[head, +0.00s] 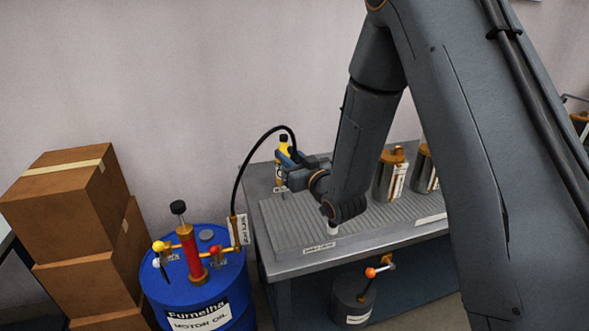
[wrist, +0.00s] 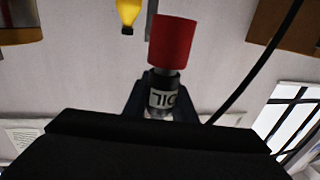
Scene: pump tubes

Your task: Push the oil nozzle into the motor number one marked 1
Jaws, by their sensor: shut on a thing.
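My gripper (head: 288,170) is over the left end of the metal bench in the head view. In the wrist view, my gripper (wrist: 163,108) is shut on the oil nozzle (wrist: 164,80), which has a dark body, an upside-down "OIL" label and a red end (wrist: 172,42). A black hose (head: 240,178) arches from the blue drum to my gripper. Two grey motors with orange-brown tops, a nearer one (head: 385,180) and another (head: 421,170), stand on the bench to the right, apart from my gripper. My arm partly hides the bench; no number 1 is readable.
The ribbed bench (head: 277,268) has bare room at its front left. A yellow bottle (head: 283,144) stands behind my gripper. The blue motor-oil drum (head: 190,285) with a red pump (head: 189,254) and stacked boxes (head: 75,190) are at left. A dark canister (head: 352,304) sits below the bench.

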